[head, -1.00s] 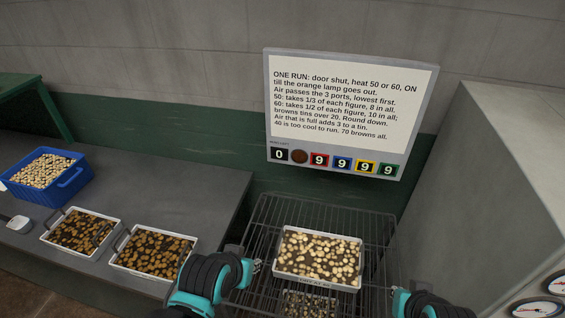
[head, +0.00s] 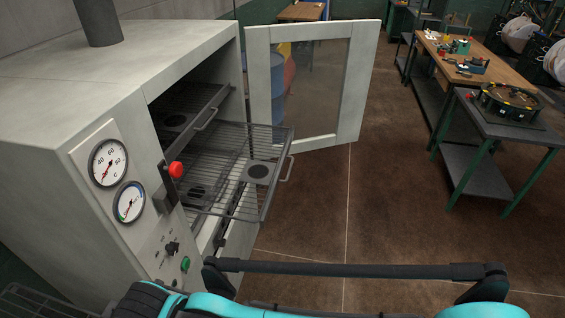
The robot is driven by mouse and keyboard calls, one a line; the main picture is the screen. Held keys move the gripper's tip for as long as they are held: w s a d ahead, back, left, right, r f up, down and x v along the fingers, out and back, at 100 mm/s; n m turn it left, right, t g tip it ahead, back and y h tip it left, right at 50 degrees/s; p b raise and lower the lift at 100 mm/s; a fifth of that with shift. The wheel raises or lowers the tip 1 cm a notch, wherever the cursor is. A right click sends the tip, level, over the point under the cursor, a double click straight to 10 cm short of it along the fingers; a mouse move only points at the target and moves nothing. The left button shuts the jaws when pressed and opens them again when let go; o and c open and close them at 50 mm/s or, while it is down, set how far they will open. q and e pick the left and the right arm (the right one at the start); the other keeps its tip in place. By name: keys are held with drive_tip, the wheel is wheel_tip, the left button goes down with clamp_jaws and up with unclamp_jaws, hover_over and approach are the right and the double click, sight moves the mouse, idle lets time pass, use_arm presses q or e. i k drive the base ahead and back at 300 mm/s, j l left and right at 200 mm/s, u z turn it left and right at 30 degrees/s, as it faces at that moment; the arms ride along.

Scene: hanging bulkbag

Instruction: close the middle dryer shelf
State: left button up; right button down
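The dryer (head: 125,80) is a pale grey cabinet at the left of the head view. Its windowed door (head: 370,90) stands wide open to the right. The middle shelf (head: 272,140), a wire rack, is pulled well out through the opening, with its handle (head: 289,168) at the front edge. A dark round port shows through it. The upper shelf (head: 190,108) sits higher inside, with its own handle. Lower parts of the opening are partly hidden under the middle shelf. I see no gripper fingers; only teal and black parts of my own body show along the bottom.
Two dials (head: 108,162), a red knob (head: 176,170) and a green button (head: 185,264) are on the dryer's front. A grey table (head: 505,135) and a wooden bench (head: 440,55) stand at the right. Brown floor (head: 385,195) between them and the dryer is clear.

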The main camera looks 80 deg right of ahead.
sight(255, 172)
drive_tip(key=l+z, duration=0.1)
drive_tip(key=z, duration=0.35)
drive_tip(key=k+l+z, duration=0.1)
drive_tip(key=z, duration=0.4)
drive_tip(key=l+z, duration=0.15)
drive_tip(key=z, duration=1.4)
drive_tip(key=k+l, duration=0.05)
